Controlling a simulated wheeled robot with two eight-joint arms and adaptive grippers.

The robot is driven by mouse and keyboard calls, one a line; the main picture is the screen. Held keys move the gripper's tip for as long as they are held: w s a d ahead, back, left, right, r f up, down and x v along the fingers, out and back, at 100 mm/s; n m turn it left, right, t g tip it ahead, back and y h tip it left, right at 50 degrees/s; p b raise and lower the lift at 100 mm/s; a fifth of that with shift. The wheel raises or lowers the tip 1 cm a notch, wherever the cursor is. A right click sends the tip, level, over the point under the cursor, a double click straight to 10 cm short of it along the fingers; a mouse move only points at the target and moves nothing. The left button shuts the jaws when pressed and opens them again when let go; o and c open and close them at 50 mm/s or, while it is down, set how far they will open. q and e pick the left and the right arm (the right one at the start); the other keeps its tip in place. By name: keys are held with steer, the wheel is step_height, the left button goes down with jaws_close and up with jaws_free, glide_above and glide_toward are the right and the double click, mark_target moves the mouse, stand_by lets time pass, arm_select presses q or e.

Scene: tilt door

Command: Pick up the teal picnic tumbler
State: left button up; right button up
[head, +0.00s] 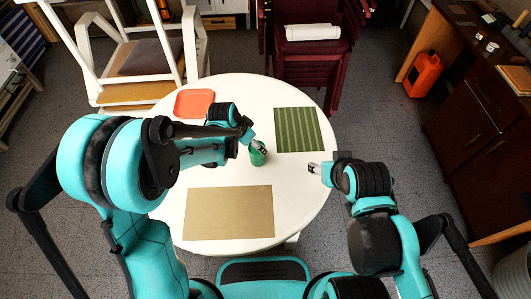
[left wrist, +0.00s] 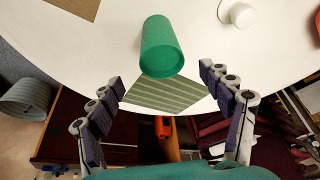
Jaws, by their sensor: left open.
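The teal-green tumbler (head: 258,156) stands on the round white table, near its middle. In the left wrist view the tumbler (left wrist: 162,50) is ahead of the fingertips, centred between their two lines, with white table around it. My left gripper (head: 257,147) is close to the tumbler and partly covers its top in the head view. In the left wrist view its fingers (left wrist: 162,80) are spread wide with nothing between them. My right gripper (head: 313,168) is to the right of the tumbler, over the table's right side; its jaws are too small to judge.
The white table (head: 165,215) carries a tan mat (head: 228,212), a green striped mat (head: 299,130) and an orange-red tray (head: 194,103). A small white round object (left wrist: 238,15) shows in the left wrist view. Dark red stacked chairs (head: 300,68) stand behind the table.

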mark_target(257, 154)
arm_select(q)
steer(key=shift+b+x, duration=0.35)
steer(key=shift+x, duration=0.75)
steer(key=b+x, duration=0.2)
steer(key=x, duration=0.2)
steer(key=shift+a+f, duration=0.15)
steer(key=shift+f, duration=0.1)
steer(key=shift+w+f, duration=0.15)
steer(key=shift+f, duration=0.15)
steer(key=shift+r, duration=0.1)
steer(key=shift+c, duration=1.3)
steer(key=c, duration=1)
